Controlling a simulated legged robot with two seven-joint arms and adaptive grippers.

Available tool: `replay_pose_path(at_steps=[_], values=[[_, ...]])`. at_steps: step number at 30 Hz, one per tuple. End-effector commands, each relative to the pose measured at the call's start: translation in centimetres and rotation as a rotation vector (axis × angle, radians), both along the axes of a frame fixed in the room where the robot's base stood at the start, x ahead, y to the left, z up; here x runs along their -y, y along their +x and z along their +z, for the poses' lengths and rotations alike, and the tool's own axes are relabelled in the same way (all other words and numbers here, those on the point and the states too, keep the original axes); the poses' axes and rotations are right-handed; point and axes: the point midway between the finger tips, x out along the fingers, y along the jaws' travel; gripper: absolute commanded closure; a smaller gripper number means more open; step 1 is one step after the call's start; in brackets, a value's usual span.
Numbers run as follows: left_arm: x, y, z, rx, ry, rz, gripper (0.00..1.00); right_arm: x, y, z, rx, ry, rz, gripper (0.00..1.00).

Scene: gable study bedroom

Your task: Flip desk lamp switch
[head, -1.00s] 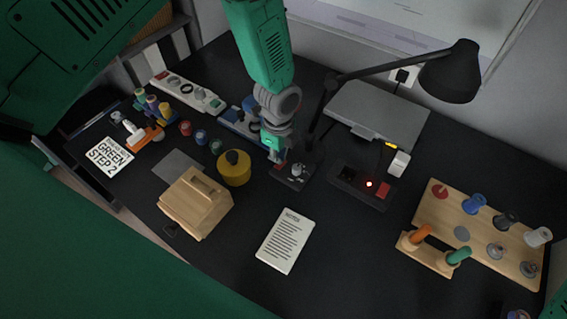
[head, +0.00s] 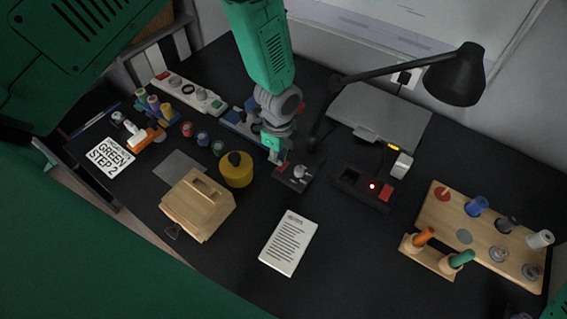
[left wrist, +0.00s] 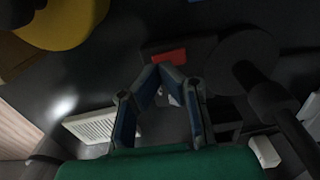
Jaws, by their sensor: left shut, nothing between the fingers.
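The black desk lamp (head: 455,75) stands at the back of the desk, its shade at the upper right and its jointed arm running left and down. Its round base (left wrist: 245,60) shows in the left wrist view. The shade shows no glow. A small dark box (head: 300,174) with a silver knob and a red part lies beside the base; its red part (left wrist: 170,57) shows in the left wrist view. My left gripper (head: 276,157) points down over the box's left end, fingertips (left wrist: 160,74) together and empty, close to the red part. Contact is unclear. My right gripper is out of view.
A dark switch unit (head: 350,180) with a lit red light lies right of the box. A yellow round container (head: 236,168) and a wooden box (head: 197,207) stand to the left. A closed grey laptop (head: 380,118) lies behind. A notes sheet (head: 289,242) lies in front.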

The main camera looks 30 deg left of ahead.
Motion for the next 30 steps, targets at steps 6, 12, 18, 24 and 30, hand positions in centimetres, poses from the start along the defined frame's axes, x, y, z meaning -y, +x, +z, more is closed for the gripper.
replay_pose_path(at_steps=[6, 12, 18, 24, 30], values=[[0.2, 0.0, 0.0, -0.001, 0.003, 0.0, 1.0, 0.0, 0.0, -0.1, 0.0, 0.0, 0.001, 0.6], [0.4, 0.0, -0.3, 0.0, 0.004, -0.001, 1.0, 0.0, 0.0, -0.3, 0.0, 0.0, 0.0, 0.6], [0.2, 0.0, -0.6, 0.0, 0.002, -0.001, 1.0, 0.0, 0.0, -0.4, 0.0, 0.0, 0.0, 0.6], [0.1, 0.0, -1.0, 0.0, 0.001, -0.001, 1.0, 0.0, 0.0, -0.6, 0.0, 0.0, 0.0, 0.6], [0.2, 0.0, -1.2, -0.001, 0.003, -0.001, 1.0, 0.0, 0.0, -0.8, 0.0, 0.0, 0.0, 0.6]])
